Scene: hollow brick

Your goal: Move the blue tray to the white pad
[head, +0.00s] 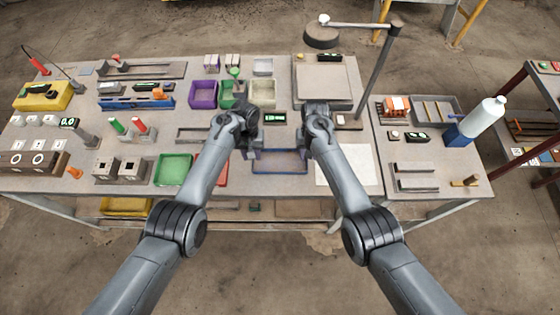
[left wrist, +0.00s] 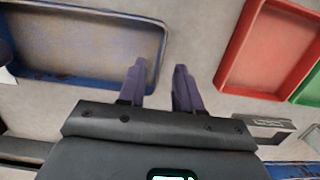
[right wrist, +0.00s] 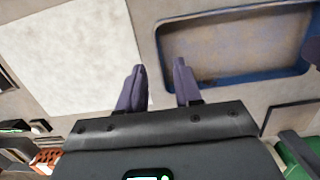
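The blue tray (head: 280,162) lies on the bench between my two grippers, empty, with a worn brownish floor. It shows in the left wrist view (left wrist: 85,45) at upper left and in the right wrist view (right wrist: 238,45) at upper right. The white pad (head: 346,165) is a flat square just right of the tray; it also shows in the right wrist view (right wrist: 62,58). My left gripper (left wrist: 160,66) is open at the tray's left end. My right gripper (right wrist: 159,66) is open at its right end. In each wrist view the fingertips straddle the tray's end wall in the picture; contact cannot be told.
A red tray (left wrist: 272,48) and a green tray (head: 173,169) lie left of the blue tray. Purple (head: 203,94) and green bins stand behind. A lamp post (head: 378,70) rises behind the pad. The pad's surface is clear.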

